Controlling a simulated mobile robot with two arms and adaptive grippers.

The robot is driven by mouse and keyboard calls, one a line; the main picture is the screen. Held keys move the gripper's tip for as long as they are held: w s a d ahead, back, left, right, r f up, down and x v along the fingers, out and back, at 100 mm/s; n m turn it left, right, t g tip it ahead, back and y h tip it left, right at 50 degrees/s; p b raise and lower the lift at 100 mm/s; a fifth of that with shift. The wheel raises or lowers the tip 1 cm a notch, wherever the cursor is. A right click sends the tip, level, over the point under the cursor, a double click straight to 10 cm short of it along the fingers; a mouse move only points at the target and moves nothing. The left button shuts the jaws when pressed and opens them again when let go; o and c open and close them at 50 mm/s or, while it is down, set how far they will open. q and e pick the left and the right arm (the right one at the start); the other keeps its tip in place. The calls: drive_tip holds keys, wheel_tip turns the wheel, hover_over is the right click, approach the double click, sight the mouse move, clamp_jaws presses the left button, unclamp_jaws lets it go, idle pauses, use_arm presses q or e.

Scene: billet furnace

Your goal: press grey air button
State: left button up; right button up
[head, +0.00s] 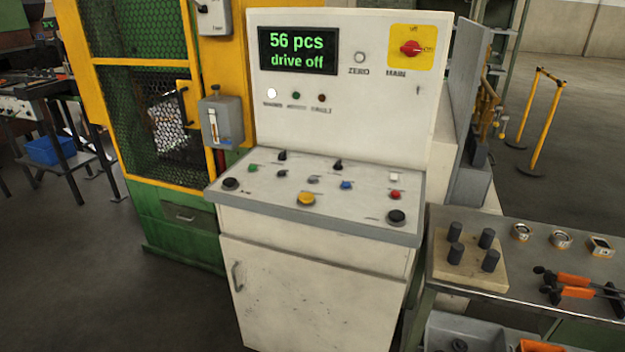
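The control console (350,110) stands in the middle of the head view, with a sloped button panel (260,190) on its front. A small grey button (313,180) sits near the middle of this panel, between a black knob and a blue button (346,185). Its label is too small to read. A yellow button (306,199) lies just in front of it. The display (297,51) reads "56 pcs" and "drive off". Neither of my grippers is in view.
Green (252,168), red (395,195) and white (394,177) buttons and several black knobs share the panel. A bench (510,235) with a pegged block and orange-handled tools stands at right. A yellow-framed mesh guard (160,110) is at left. Space above the panel is clear.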

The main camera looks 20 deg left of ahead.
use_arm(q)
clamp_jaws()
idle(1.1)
